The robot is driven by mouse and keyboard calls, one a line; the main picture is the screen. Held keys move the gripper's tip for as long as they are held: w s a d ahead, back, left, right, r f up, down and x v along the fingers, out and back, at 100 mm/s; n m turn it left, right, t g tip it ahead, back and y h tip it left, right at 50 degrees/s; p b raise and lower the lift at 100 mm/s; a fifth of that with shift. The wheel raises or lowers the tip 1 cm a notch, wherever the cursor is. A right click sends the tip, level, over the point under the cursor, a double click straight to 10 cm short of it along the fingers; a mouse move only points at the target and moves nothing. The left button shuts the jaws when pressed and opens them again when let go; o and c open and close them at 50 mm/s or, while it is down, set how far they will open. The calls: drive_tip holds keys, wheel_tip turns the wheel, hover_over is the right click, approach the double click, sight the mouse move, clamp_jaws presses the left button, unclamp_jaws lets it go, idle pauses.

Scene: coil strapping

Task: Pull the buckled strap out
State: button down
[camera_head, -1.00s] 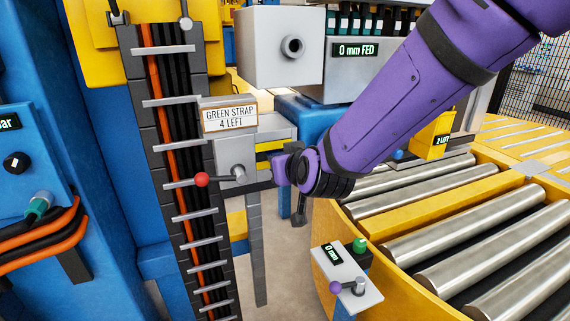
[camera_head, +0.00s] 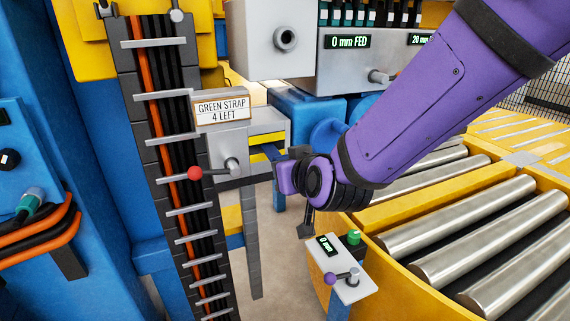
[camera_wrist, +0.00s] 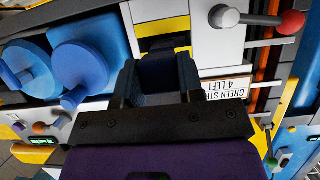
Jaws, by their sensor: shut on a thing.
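My gripper (camera_head: 290,166) is in front of the grey machine end with a yellow and black band (camera_head: 266,155). Its fingers are mostly hidden by my wrist in the head view. In the wrist view, the two dark fingers of my gripper (camera_wrist: 160,82) are shut on a dark blue piece (camera_wrist: 160,70) that sits between them, just in front of the yellow and black band (camera_wrist: 163,32). I cannot tell whether this piece is the buckled strap; no buckle is clearly visible. A sign reading "GREEN STRAP 4 LEFT" (camera_head: 221,108) stands to the left of my gripper.
A red-knobbed lever (camera_head: 194,173) and a dark rack of orange and black straps (camera_head: 178,130) stand left. A small control post (camera_head: 338,270) reads "0 mm". A curved roller conveyor (camera_head: 440,235) fills the right. Blue rounded parts (camera_head: 330,135) lie behind my arm.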

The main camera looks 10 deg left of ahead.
drive_tip(key=s+d, duration=0.3)
drive_tip(key=s, duration=0.2)
drive_tip(key=shift+s+d, duration=0.3)
drive_tip(key=shift+s, duration=0.1)
idle(0.4)
